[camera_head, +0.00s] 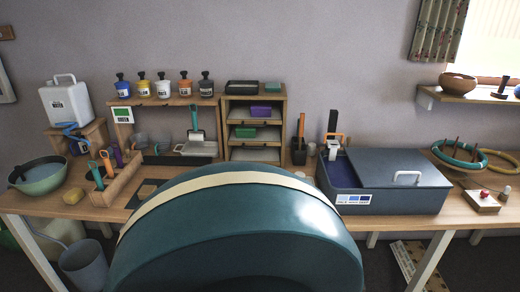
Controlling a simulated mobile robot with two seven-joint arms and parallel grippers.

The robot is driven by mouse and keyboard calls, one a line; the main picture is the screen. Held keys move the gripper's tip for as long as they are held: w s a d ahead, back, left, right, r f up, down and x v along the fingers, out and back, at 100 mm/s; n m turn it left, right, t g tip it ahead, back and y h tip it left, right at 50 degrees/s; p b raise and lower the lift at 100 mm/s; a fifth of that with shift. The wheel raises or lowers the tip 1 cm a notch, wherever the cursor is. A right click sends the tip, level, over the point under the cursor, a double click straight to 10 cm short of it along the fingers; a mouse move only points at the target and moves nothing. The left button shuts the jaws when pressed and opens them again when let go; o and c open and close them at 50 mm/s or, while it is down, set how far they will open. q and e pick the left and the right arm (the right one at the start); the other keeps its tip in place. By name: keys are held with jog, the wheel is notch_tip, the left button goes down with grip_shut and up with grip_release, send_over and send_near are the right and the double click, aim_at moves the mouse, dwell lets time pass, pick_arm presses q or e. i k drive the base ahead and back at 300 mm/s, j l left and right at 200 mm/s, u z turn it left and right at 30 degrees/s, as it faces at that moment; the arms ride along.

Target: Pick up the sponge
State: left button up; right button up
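Neither of my grippers shows in the head view.
A green bowl (45,183) and a tool caddy (118,185) stand on the left of the wooden table (468,214). A dark blue lidded box (400,200) stands right of centre. A grey bucket (85,268) is below left. The table's front middle is hidden.

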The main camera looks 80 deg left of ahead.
aim_at(75, 195)
jog(key=u, duration=4)
jog(key=i+j+z, duration=0.15)
jog(key=i+j, duration=0.2)
jog(key=i+j+z, duration=0.1)
jog(key=i+j, duration=0.2)
jog(key=i+j+z, duration=0.15)
jog(key=i+j, duration=0.2)
jog(key=i+j+z, duration=0.15)
jog(key=j, duration=0.35)
jog(key=i+j+z, duration=0.1)
jog(key=i+j, duration=0.3)
jog(key=j, duration=0.1)
